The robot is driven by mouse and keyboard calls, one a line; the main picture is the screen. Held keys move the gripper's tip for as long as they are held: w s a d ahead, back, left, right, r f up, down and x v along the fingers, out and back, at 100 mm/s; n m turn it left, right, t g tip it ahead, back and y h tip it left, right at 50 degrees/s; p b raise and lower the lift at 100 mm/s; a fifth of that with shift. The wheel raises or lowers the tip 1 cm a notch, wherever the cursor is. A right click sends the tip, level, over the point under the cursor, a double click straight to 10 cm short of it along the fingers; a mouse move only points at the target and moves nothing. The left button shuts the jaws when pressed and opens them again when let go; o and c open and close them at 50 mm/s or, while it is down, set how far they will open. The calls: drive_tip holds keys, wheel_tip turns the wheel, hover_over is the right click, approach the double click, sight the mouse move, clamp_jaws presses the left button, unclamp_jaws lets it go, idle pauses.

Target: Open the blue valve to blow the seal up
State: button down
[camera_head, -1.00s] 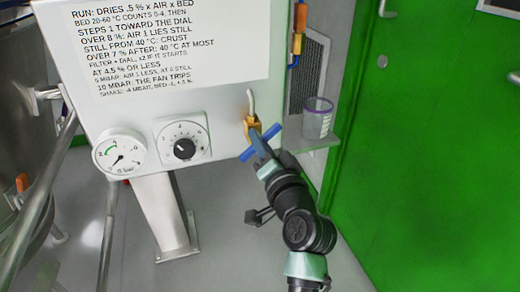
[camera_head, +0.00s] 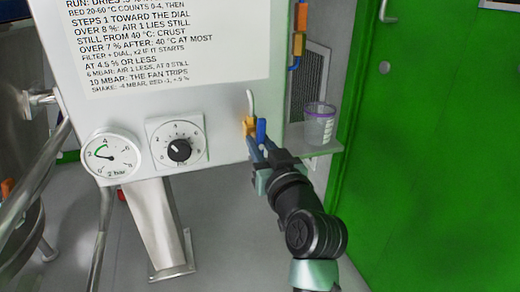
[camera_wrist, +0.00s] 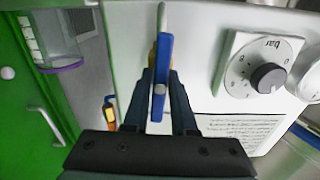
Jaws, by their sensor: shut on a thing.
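The blue valve handle (camera_head: 261,131) sits on a brass body (camera_head: 249,125) with a bent grey tube, at the right of the white panel. The handle stands nearly upright, along the line of the tube. My gripper (camera_head: 262,151) is shut on it from below. The wrist view shows the blue handle (camera_wrist: 162,70) between the two fingers (camera_wrist: 160,105). The round pressure gauge (camera_head: 110,156) at the panel's lower left has its needle pointing left, near the green arc.
A black dial (camera_head: 179,150) sits beside the gauge, under a printed notice (camera_head: 170,45). A clear cup (camera_head: 319,124) stands on a small shelf right of my gripper. A green door (camera_head: 430,160) fills the right side.

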drive_tip(key=shift+n, duration=0.4)
drive_tip(key=c, duration=0.7)
unclamp_jaws()
drive_tip(key=p+v, duration=0.3)
drive_tip(key=v, duration=1)
drive_tip(key=shift+p, duration=0.3)
